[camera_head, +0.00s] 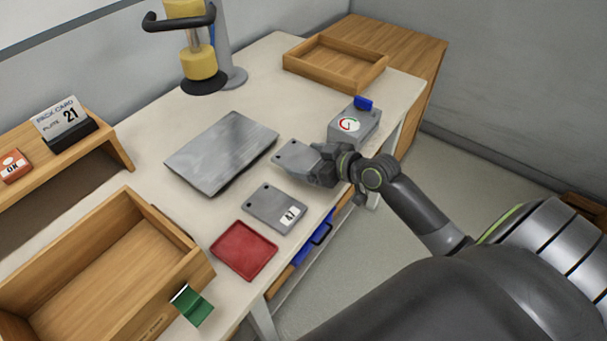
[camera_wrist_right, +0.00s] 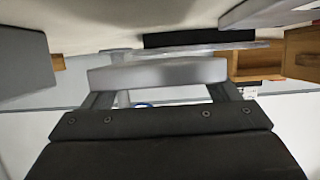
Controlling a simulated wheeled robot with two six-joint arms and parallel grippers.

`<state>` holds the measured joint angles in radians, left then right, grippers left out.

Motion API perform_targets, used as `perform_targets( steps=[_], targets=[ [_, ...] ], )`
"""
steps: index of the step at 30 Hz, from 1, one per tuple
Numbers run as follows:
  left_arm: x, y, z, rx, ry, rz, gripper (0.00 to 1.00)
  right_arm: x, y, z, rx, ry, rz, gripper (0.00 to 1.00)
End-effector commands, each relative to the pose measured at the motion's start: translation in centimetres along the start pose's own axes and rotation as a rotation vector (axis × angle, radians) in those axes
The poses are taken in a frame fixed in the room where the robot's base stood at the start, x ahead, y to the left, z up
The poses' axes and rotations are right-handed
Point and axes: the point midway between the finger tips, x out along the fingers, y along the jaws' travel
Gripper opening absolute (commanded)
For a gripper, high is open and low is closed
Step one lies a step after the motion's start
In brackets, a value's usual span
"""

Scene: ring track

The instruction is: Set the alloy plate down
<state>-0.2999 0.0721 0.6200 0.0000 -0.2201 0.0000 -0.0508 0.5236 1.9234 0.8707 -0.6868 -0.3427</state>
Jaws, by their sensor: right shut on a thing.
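A grey alloy plate (camera_head: 296,156) with small holes is held by my right gripper (camera_head: 322,165) at the desk's front side. In the right wrist view the jaws (camera_wrist_right: 160,92) are shut on the edge of the plate (camera_wrist_right: 157,74). Whether the plate touches the desk I cannot tell. A second grey plate (camera_head: 268,203) with a "47" label lies on the desk, nearer to me. My left gripper is not in view.
A large grey slab (camera_head: 222,150) and a red tray (camera_head: 243,250) lie on the desk (camera_head: 150,150).

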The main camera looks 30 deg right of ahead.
Motion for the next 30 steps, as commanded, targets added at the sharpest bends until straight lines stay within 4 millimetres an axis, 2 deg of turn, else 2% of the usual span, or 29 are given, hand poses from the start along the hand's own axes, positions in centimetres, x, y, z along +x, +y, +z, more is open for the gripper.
perform_targets(
  steps=[12, 24, 25, 28, 30],
  targets=[
    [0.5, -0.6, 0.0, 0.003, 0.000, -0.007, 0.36, 1.8, 0.0, 4.0, -0.001, 0.005, 0.000, 0.43],
    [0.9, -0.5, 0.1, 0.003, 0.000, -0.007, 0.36, 1.9, 0.0, 4.4, -0.003, 0.006, -0.001, 0.43],
    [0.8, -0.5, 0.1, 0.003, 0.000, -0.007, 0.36, 1.9, 0.0, 4.5, -0.002, 0.002, -0.001, 0.84],
    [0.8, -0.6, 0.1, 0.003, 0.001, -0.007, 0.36, 1.9, 0.0, 4.4, -0.002, 0.002, -0.001, 0.97],
    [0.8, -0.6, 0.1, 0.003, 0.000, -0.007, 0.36, 1.9, 0.0, 4.4, -0.002, 0.001, -0.001, 1.00]
  ],
)
